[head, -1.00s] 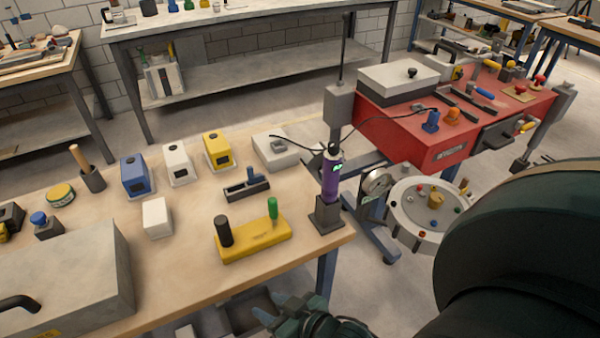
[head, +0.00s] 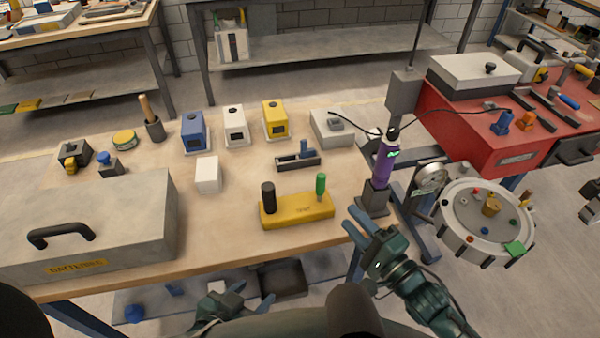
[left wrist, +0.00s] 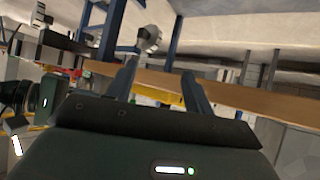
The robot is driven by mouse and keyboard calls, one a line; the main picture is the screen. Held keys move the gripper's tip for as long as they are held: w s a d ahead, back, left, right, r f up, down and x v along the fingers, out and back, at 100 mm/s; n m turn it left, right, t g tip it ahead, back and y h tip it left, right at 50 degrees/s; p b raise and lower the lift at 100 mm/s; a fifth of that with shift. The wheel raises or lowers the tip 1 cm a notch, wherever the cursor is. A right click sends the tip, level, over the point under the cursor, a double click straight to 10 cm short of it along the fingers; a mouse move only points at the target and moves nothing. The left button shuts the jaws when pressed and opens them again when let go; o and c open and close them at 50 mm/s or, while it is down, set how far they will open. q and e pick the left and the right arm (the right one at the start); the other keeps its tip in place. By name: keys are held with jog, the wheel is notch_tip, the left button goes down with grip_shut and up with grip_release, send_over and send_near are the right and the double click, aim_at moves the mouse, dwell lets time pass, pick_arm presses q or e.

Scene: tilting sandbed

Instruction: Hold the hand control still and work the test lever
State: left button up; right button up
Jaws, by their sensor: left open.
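A yellow block (head: 297,212) stands on the wooden bench near its front edge. It carries an upright black grip (head: 268,196) on its left and an upright green-topped lever (head: 320,187) on its right. Its small lettering is hard to read. My right gripper (head: 359,226) is open and empty, right of the block, by the bench corner. My left gripper (head: 252,296) is low in front of the bench, partly hidden by my own body. In the left wrist view its fingers (left wrist: 162,88) are apart and empty, with a yellow strip, apparently the block, beyond them.
A purple handheld device (head: 384,163) stands in a dark holder at the bench's right corner, trailing a black cable. A grey case (head: 140,215) fills the bench's front left. A round white drum (head: 487,222) and red cart (head: 462,128) stand right. Bare bench lies between case and block.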

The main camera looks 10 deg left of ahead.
pick_arm(q)
jog(key=w+d+r+m+g, duration=0.1)
jog(key=w+d+r+g, duration=0.1)
jog(key=w+d+g, duration=0.1)
jog(key=w+a+r+g+y, duration=0.1)
jog(key=a, duration=0.1)
jog(key=w+a+r+g+y, duration=0.1)
jog(key=a+y, duration=0.1)
jog(key=w+a+r+m+g+y, duration=0.1)
jog(key=a+r+y, duration=0.1)
jog(key=a, duration=0.1)
jog(key=shift+r+g, duration=0.1)
jog(key=shift+g, duration=0.3)
notch_tip(320, 180, up, 15)
jog(key=m+g+h, duration=0.1)
jog(key=m+g, duration=0.3)
jog(key=m, duration=0.2)
send_over(269, 198)
jog(key=w, duration=0.1)
jog(key=shift+w+a, duration=0.15)
jog(key=shift+a, duration=0.1)
notch_tip(269, 198, down, 13)
jog(key=shift+r, duration=0.1)
jog(key=shift+c, duration=0.3)
